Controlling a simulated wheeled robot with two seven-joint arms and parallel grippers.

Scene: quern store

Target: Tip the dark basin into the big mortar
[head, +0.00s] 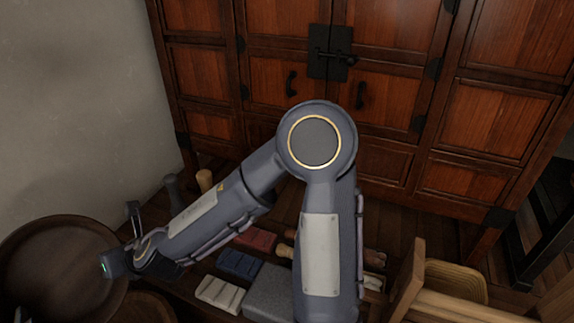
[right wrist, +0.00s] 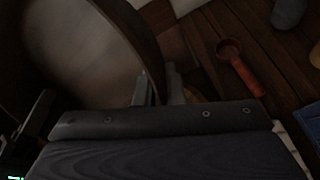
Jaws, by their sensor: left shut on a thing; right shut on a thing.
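The dark basin (head: 45,262) is a wide, round, dark brown bowl at the lower left of the head view, its left and bottom edges cut off. In the right wrist view the basin (right wrist: 85,45) shows as a curved rim with a paler inside, and my right gripper (right wrist: 160,88) is shut on that rim.
A wooden cabinet (head: 395,75) stands behind. A red scoop (right wrist: 238,68) lies on the planks in the right wrist view.

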